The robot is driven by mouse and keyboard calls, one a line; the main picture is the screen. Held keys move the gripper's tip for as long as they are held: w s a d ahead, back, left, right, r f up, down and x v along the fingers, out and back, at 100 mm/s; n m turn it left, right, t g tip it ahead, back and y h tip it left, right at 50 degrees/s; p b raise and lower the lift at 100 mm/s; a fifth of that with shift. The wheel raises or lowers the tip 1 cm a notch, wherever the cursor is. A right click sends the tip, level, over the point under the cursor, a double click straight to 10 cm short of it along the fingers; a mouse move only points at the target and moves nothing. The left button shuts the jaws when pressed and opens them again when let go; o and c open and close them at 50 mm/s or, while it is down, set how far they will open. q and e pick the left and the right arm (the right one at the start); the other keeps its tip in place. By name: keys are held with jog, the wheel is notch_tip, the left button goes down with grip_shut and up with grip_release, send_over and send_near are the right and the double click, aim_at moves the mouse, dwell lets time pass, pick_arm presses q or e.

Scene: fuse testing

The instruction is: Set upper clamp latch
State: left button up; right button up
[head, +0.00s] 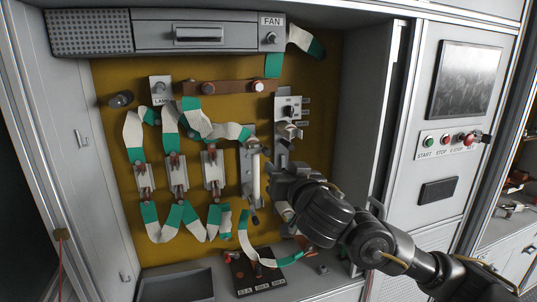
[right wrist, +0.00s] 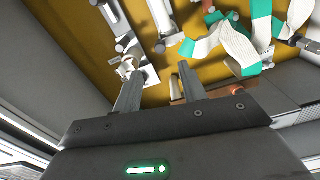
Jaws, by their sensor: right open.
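The upper clamp (head: 288,131) is a small metal fitting on a grey vertical mount, right of centre on the yellow panel. A lower fitting is partly hidden behind my right gripper (head: 273,180). My right gripper is open, below the upper clamp and just right of a white upright tube (head: 256,176). In the right wrist view, the open fingers (right wrist: 158,83) have an empty gap between them. A metal clamp fitting (right wrist: 128,66) lies near the left fingertip there; I cannot tell whether they touch. The latch's exact position is too small to tell. My left gripper is not in view.
White-and-green straps (head: 162,130) hang across the left of the panel. A dark fuse block (head: 252,272) stands on the cabinet floor. The grey side wall (head: 365,110) bounds the opening at right, beside a control panel with buttons (head: 447,141).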

aim_at(268, 153)
jog(key=p+x, duration=0.3)
jog(key=x, duration=0.6)
jog(key=shift+w+a+r+p, duration=0.1)
jog(key=shift+w+p, duration=0.1)
jog(key=shift+p, duration=0.1)
jog(key=shift+w+a, duration=0.1)
jog(key=shift+w, duration=0.3)
grip_shut()
